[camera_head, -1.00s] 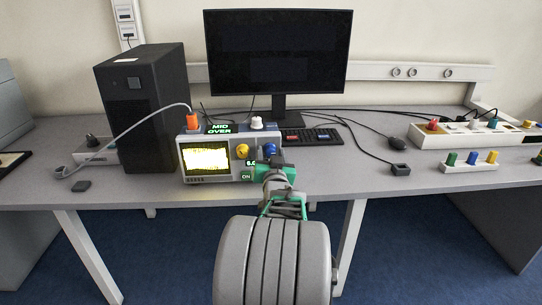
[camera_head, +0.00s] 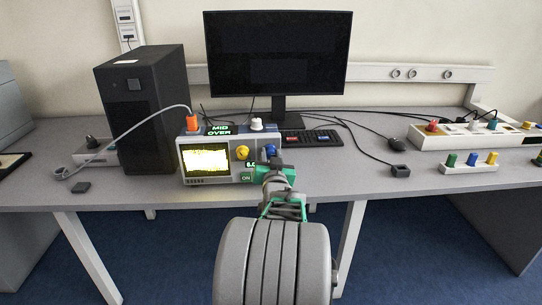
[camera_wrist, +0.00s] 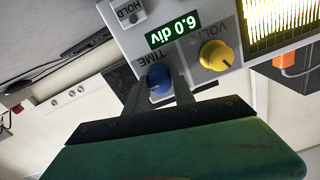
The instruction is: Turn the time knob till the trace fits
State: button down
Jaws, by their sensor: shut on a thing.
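The oscilloscope (camera_head: 215,178) stands on the table with its screen (camera_head: 206,161) lit bright yellow, filled by a dense trace. A green sign on top (camera_head: 219,129) reads MID OVER. The blue time knob (camera_wrist: 158,80), labelled TIME, sits below a display (camera_wrist: 173,29) reading 6.0 div in the upside-down wrist view. My gripper (camera_wrist: 160,92) is shut on the blue knob, one finger on each side. In the head view the knob (camera_head: 270,150) shows just above my gripper (camera_head: 273,166). The yellow volts knob (camera_wrist: 216,55) is beside it.
A black computer tower (camera_head: 143,110) is to the left, a monitor (camera_head: 277,53) and keyboard (camera_head: 310,137) behind. Table to the right is partly clear.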

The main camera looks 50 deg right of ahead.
jog(key=shift+f+n+b, duration=0.15)
jog(key=shift+n+b, duration=0.15)
jog(key=shift+b, duration=0.35)
jog(key=shift+f+n+b, duration=0.1)
jog(key=shift+n+b, duration=0.5)
jog(key=shift+b, duration=0.3)
jog(key=n+b, duration=0.7)
jog(key=b, duration=0.2)
jog(key=shift+n+b, duration=0.3)
jog(key=shift+r+n+b, duration=0.2)
jog(key=shift+n+b, duration=0.9)
jog(key=shift+r, duration=0.1)
jog(key=c, duration=1.1)
grip_release()
jog(key=shift+o, duration=0.2)
